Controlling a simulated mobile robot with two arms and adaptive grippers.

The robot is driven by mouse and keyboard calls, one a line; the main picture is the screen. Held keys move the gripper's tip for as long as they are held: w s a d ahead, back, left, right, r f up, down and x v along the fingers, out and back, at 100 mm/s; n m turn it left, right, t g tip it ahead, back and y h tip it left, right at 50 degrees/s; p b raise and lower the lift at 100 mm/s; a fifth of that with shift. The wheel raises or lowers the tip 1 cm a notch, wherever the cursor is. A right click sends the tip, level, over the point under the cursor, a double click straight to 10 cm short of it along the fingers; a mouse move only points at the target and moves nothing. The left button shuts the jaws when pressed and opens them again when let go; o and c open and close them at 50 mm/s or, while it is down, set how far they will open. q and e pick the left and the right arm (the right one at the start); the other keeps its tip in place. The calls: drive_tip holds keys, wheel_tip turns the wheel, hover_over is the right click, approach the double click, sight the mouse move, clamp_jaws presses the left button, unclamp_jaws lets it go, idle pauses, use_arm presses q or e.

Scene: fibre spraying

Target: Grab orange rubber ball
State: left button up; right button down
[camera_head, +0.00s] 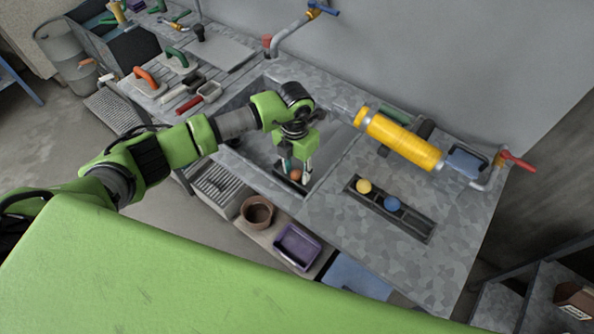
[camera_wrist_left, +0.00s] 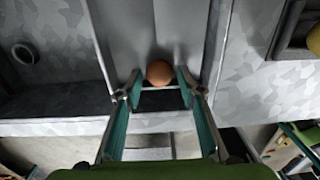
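The orange rubber ball (camera_head: 295,175) is low in the sink, at its near end. It also shows in the left wrist view (camera_wrist_left: 159,72), between the fingertips of my left gripper (camera_wrist_left: 160,86). The fingers are apart, with a small gap showing on each side of the ball. In the head view my left gripper (camera_head: 296,172) points down into the sink, around or just above the ball; contact cannot be told. A dark slot or tray shows beside the ball. My right gripper is not in view.
The sink (camera_head: 331,150) has raised walls around the left gripper. To its right, a dark tray (camera_head: 416,223) holds a yellow ball (camera_head: 363,186) and a blue ball (camera_head: 392,204). A yellow cylinder (camera_head: 402,139) lies behind. A brown pot (camera_head: 257,212) and purple bin (camera_head: 297,247) stand below.

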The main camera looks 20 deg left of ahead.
use_arm(q)
drive_tip(key=shift+f, duration=0.7)
drive_tip(key=c, duration=0.7)
drive_tip(key=shift+o, duration=0.2)
drive_tip(key=shift+r, duration=0.1)
